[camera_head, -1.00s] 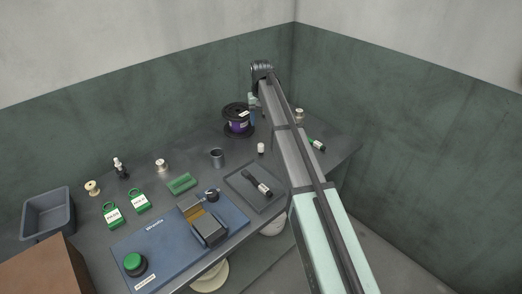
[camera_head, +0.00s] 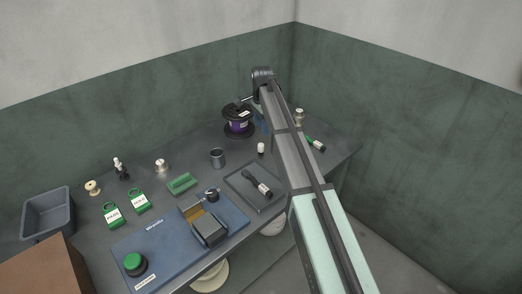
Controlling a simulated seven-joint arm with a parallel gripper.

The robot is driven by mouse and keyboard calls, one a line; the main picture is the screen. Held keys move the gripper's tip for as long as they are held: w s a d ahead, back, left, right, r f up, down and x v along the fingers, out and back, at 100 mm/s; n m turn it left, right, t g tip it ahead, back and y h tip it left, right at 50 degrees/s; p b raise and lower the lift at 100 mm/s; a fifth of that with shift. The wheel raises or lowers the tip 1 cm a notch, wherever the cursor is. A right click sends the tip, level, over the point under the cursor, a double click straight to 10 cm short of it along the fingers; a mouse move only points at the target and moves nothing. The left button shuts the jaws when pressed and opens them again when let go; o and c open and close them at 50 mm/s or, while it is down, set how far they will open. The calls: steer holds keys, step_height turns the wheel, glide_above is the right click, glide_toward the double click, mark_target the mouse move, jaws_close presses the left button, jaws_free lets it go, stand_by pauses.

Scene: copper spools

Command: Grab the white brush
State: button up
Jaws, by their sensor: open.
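I cannot surely pick out a white brush at this size. A small white upright piece with a dark base (camera_head: 261,148) stands on the table behind the shallow tray. A black tool with a white band (camera_head: 264,188) lies in that tray, and a green, white and black tool (camera_head: 317,145) lies to the right of my arm. My gripper (camera_head: 243,101) shows small at the far end of my arm, near the top of the dark spool. It is open, and I see nothing in it. Its fingertips are hard to make out.
The dark spool with purple winding (camera_head: 238,124) stands at the back. A grey cup (camera_head: 217,158), a green block (camera_head: 182,184), green tags (camera_head: 138,201) and a blue work mat (camera_head: 150,245) are to the left. A grey bin (camera_head: 48,215) stands far left. My arm hides part of the table's right side.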

mark_target(261, 144)
step_height(261, 144, down, 12)
steer(key=shift+s+f, duration=0.15)
jaws_close()
stand_by(1.1)
